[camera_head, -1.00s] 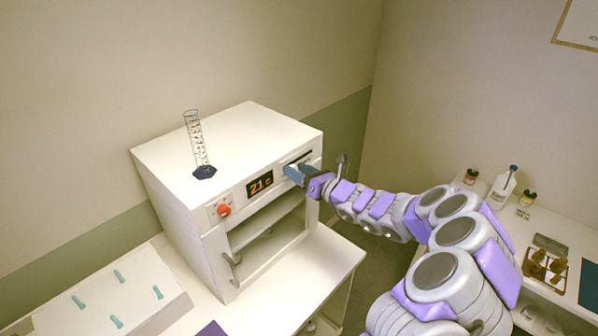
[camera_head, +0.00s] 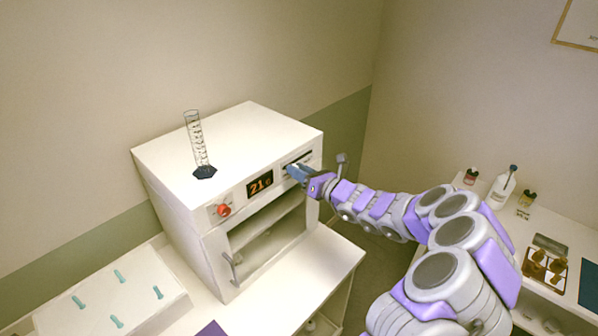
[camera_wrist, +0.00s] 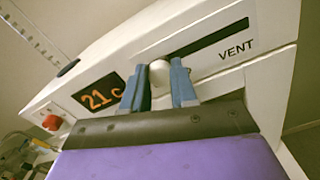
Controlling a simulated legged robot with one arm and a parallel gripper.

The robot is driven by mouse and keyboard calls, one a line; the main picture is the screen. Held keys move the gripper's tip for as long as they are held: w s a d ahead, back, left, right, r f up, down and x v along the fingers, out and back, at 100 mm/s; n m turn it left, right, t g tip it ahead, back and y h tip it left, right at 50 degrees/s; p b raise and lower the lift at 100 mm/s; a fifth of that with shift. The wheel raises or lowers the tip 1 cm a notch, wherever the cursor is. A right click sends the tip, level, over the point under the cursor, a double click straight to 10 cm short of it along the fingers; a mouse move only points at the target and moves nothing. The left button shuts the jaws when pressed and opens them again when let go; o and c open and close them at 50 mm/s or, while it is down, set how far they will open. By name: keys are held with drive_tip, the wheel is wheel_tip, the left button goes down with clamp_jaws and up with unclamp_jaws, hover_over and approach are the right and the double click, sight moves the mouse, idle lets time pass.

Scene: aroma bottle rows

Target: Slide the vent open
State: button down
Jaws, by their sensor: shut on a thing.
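The vent is a dark slot (camera_wrist: 213,42) on the upper front of the white oven-like cabinet, marked VENT; it also shows in the head view (camera_head: 298,158). Its pale rounded knob (camera_wrist: 158,73) sits at the slot's left end in the wrist view. My gripper (camera_wrist: 158,88) has its two blue fingers on either side of the knob and is shut on it. In the head view my gripper (camera_head: 297,173) is against the cabinet front, just right of the display, and covers the knob.
The cabinet has an orange display (camera_head: 260,184) reading 21 c, a red button (camera_head: 224,210) and an open-looking front compartment (camera_head: 268,232) with a handle (camera_head: 232,266). A glass cylinder (camera_head: 197,145) stands on top. A side table (camera_head: 560,225) with bottles is at the right.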

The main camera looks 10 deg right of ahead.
drive_tip(key=w+d+p, duration=0.1)
drive_tip(key=d, duration=0.1)
drive_tip(key=w+d+p, duration=0.2)
drive_tip(key=d, duration=0.1)
drive_tip(key=w+d+p, duration=0.2)
drive_tip(key=shift+w+d, duration=0.15)
drive_tip(key=shift+d, duration=0.1)
drive_tip(key=c, duration=1.4)
unclamp_jaws()
drive_tip(key=o, duration=0.5)
drive_tip(key=shift+w+d, duration=0.15)
drive_tip(key=shift+w, duration=0.05)
drive_tip(key=shift+o, duration=0.2)
drive_tip(key=shift+s, duration=0.1)
drive_tip(key=v, duration=1.7)
drive_tip(key=shift+d+b, duration=0.2)
drive_tip(key=shift+b, duration=0.2)
